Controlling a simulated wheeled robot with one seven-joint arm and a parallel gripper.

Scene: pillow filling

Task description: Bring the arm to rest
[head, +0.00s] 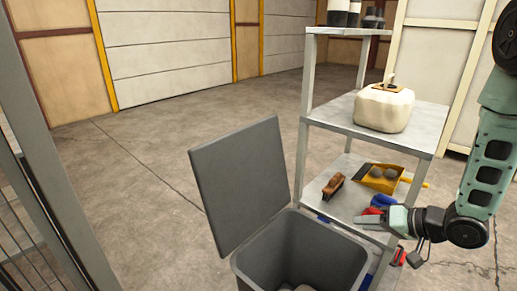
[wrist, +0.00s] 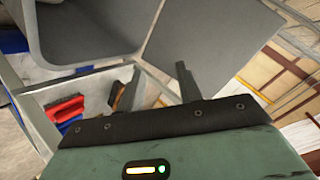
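My arm comes down the right side of the head view, bent at the elbow. My gripper (head: 362,219) points left beside the lower shelf, close to the bin's right side. In the wrist view its two dark fingers (wrist: 162,82) stand apart with nothing between them, so it looks open and empty. The fingertips are small in the head view.
A grey bin (head: 300,245) with its lid (head: 242,185) raised stands at the front. The metal shelf (head: 425,128) holds a cream sack (head: 384,108), a brown brush (head: 334,186) and a yellow dustpan (head: 380,176). Floor (head: 150,170) at left is clear.

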